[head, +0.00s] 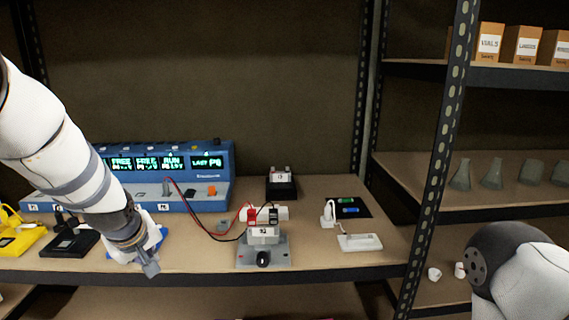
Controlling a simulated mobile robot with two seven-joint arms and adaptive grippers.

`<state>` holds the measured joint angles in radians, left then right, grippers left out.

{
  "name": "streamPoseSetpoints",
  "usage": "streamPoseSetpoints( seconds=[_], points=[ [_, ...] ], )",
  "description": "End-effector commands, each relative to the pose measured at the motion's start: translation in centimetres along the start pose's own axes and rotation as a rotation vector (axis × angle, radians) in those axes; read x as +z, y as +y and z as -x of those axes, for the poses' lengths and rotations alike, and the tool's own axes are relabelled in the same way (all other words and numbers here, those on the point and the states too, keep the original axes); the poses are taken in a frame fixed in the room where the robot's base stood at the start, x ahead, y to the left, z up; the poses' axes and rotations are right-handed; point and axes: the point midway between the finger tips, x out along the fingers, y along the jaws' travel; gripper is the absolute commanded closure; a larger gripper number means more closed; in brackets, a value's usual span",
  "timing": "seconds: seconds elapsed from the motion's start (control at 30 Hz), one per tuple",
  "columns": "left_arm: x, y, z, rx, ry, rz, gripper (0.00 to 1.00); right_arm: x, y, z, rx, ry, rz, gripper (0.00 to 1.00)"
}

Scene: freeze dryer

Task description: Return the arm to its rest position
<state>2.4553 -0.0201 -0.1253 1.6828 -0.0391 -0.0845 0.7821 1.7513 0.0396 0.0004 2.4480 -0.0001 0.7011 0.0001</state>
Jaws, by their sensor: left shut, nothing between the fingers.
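My left arm comes in from the left in the head view, and my left gripper (150,268) hangs at the front edge of the bench, pointing down. Its fingers are together with nothing between them. It hides part of a blue-and-white item (158,236) behind it. Part of my right arm shows at the lower right, in front of the shelving; its gripper is out of the picture.
A blue freeze dryer (205,160) with lit displays stands at the back of the bench (330,263). A grey device (264,249) with red and black wires stands mid-bench. A black block (281,187), a white pad (360,242) and a yellow device (20,240) stand around. A shelf post (436,170) rises at right.

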Motion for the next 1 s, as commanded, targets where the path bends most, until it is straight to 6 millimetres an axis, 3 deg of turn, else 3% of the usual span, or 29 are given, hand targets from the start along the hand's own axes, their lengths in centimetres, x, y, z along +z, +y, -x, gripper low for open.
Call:
streamPoseSetpoints(
  seconds=[0.1, 0.23, 0.37, 0.5, 0.6, 0.7, 1.0],
  points=[
    [7.7, -5.2, -3.7, -0.058, -0.112, -0.124, 1.0, 0.1, 0.0, 0.0, 0.0, -0.003, 0.0, 0.6],
    [16.9, -11.9, -5.6, -0.107, -0.248, -0.277, 1.0, 0.2, 0.0, 0.1, 0.0, -0.004, 0.0, 0.6],
    [26.1, -18.8, -4.6, -0.141, -0.397, -0.429, 1.0, 0.1, 0.0, 0.0, 0.0, -0.003, 0.0, 0.6],
    [34.3, -25.2, -0.8, -0.155, -0.554, -0.58, 1.0, 0.1, 0.0, 0.1, 0.0, -0.003, 0.0, 0.6],
    [37.9, -28.2, 2.2, -0.153, -0.639, -0.659, 1.0, 0.1, 0.0, 0.1, 0.0, -0.002, -0.001, 0.6],
    [39.8, -29.8, 4.1, -0.147, -0.687, -0.706, 1.0, 0.1, 0.0, 0.1, 0.0, -0.002, 0.0, 0.6],
    [40.3, -30.3, 4.7, -0.144, -0.702, -0.723, 1.0, 0.1, 0.0, 0.1, 0.0, -0.003, -0.001, 0.6]
  ],
)
